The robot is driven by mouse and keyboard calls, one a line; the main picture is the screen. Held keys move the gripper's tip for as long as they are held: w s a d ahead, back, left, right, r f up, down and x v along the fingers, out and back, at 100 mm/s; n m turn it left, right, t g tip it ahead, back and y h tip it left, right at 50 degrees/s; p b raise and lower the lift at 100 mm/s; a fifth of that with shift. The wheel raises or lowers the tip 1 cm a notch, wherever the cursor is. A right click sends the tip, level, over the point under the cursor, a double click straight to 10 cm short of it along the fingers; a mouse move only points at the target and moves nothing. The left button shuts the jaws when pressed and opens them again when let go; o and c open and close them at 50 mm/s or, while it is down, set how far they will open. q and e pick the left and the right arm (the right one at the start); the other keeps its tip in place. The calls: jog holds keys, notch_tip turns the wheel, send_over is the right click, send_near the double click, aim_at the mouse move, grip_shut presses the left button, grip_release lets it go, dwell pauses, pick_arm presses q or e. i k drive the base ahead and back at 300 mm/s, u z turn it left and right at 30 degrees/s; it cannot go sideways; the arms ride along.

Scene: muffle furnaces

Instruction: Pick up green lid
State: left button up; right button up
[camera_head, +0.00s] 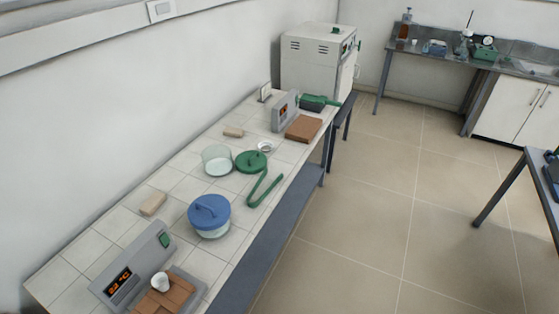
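The green lid (251,161) lies on the white tiled bench (179,186), near its middle. It is round with a small raised handle. An open clear glass container (217,162) stands just left of it. Green tongs (265,188) lie just in front and to the right of the lid. A blue lid (209,211) sits on a second glass container (211,232) closer to me. Neither of my grippers shows in the head view.
A small white crucible (160,281) stands on brown tiles at the near end, beside a grey device with a red display (133,273). A second device (284,112), a brown board (304,129) and a white furnace (314,62) are farther back. Floor (370,220) right of the bench is clear.

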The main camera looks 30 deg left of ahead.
aim_at(249, 162)
jog(key=i, duration=2.25)
jog(key=u, duration=2.25)
